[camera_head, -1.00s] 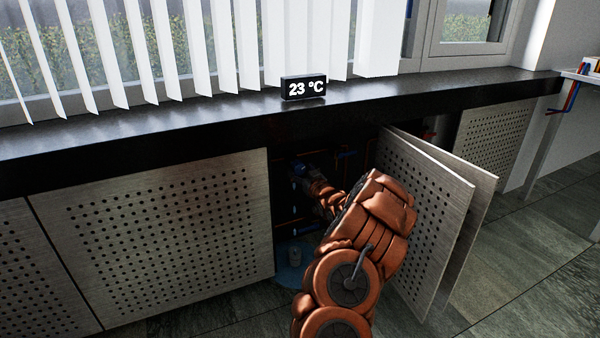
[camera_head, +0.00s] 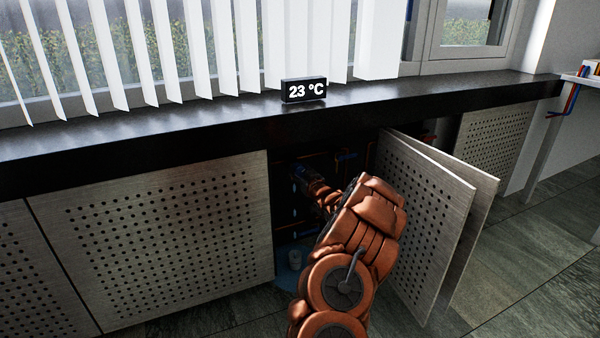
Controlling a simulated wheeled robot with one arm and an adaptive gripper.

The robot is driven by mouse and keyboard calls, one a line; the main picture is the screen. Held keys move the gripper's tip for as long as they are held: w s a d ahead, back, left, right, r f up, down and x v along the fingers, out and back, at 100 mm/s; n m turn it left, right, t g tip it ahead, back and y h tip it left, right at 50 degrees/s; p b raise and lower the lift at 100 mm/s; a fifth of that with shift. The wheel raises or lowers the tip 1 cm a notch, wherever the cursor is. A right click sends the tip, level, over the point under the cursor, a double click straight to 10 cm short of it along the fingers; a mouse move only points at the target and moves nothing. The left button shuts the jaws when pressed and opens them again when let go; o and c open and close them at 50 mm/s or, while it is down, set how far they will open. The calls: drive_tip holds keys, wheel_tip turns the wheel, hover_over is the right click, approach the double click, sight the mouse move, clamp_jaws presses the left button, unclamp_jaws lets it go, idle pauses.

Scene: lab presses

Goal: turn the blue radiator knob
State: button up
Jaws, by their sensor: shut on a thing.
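The blue radiator knob (camera_head: 296,170) is in the dark recess under the sill, small and mostly hidden by my gripper. My gripper (camera_head: 302,177) reaches into the open cabinet and is shut on the knob. The fingers are dark and small, so their exact hold is hard to make out. My copper-coloured arm comes in from the bottom and covers part of the opening. The temperature display (camera_head: 304,90) on the sill reads 23 °C.
Open perforated doors (camera_head: 425,215) stand just right of my arm. A closed perforated panel (camera_head: 165,235) borders the opening on the left. The dark sill (camera_head: 180,135) runs above. Thin pipes and a light-blue bucket (camera_head: 290,280) are inside the cabinet.

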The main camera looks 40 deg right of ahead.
drive_tip(key=c, duration=0.4)
drive_tip(key=n+p, duration=0.3)
drive_tip(key=n, duration=0.2)
drive_tip(key=shift+a+r+n+p, duration=0.1)
drive_tip(key=shift+n+p, duration=0.2)
drive_tip(key=shift+n, duration=0.1)
drive_tip(key=n, duration=0.2)
drive_tip(key=n+p, duration=0.1)
drive_tip(key=n, duration=0.1)
drive_tip(key=n+p, duration=0.1)
drive_tip(key=n, duration=0.1)
drive_tip(key=shift+f, duration=0.3)
drive_tip(key=shift+a, duration=0.1)
drive_tip(key=o, duration=1.2)
